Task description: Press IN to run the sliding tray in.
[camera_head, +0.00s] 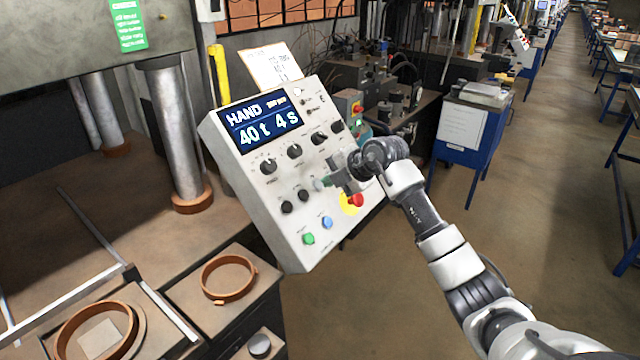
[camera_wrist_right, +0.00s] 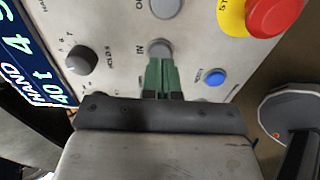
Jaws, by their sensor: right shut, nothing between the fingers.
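The tilted control panel (camera_head: 262,165) stands in the middle of the head view, its display reading HAND, 40 t, 4 s. In the right wrist view a grey button (camera_wrist_right: 160,47) is labelled IN. My right gripper (camera_head: 322,184) is at the panel face; its closed green fingertips (camera_wrist_right: 159,62) show in the right wrist view right at the IN button. I cannot tell whether they touch it or press it. Nothing is held. What looks like the sliding tray (camera_head: 164,312), with pale rails, is at the lower left, outside the press columns. My left gripper is not in view.
A red emergency button (camera_head: 355,200) on a yellow plate, a green button (camera_head: 308,238) and a blue button (camera_head: 327,222) are close by on the panel. The press column (camera_head: 178,130) stands left of it. An orange ring (camera_head: 228,278) lies on the bench. Floor right of the panel is open.

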